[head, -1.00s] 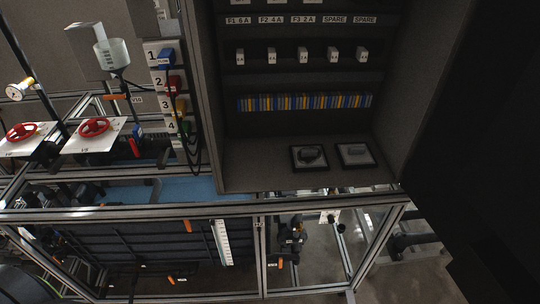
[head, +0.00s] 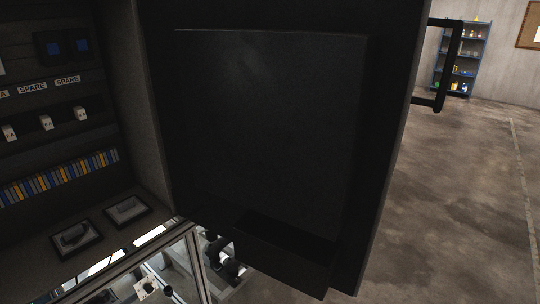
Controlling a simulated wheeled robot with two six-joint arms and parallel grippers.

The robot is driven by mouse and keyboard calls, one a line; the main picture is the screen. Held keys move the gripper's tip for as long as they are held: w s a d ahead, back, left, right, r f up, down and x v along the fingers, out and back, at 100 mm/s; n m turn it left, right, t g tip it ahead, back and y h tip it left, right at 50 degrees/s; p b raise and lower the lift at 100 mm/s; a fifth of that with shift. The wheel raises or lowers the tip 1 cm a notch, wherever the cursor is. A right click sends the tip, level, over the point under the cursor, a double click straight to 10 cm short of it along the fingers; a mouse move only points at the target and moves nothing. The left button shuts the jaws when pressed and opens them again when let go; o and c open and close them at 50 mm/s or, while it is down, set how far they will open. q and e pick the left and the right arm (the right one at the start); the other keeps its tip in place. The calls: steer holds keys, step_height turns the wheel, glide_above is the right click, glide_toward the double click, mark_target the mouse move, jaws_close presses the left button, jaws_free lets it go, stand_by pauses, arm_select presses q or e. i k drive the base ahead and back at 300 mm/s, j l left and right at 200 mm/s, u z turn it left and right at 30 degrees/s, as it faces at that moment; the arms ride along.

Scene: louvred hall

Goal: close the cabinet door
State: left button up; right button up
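The cabinet (head: 151,110) is at the left of the head view, with its inside exposed. Its dark door (head: 270,120) stands open and fills the middle of the view. A raised flat panel or pocket covers most of the door's inner face. A black bar handle (head: 442,65) sticks out past the door's right edge, on its outer side. Neither of my grippers is in view.
Inside the cabinet are labelled switches (head: 46,122), a striped terminal row (head: 60,176) and two framed sockets (head: 75,236). A metal frame (head: 140,262) runs below. Bare floor (head: 450,200) lies to the right, with a blue shelf (head: 461,60) far behind.

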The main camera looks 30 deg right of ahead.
mark_target(282, 123)
steer(key=l+u, duration=0.2)
steer(key=l, duration=0.25)
steer(key=k+l+u, duration=0.15)
steer(key=l, duration=0.25)
steer(key=l+u, duration=0.2)
steer(key=l, duration=0.25)
steer(key=k+l+u, duration=0.15)
steer(key=l, duration=0.25)
steer(key=k+l+u, duration=0.2)
steer(key=l, duration=0.2)
steer(key=l+u, duration=0.15)
steer(key=l, duration=0.2)
steer(key=k, duration=0.05)
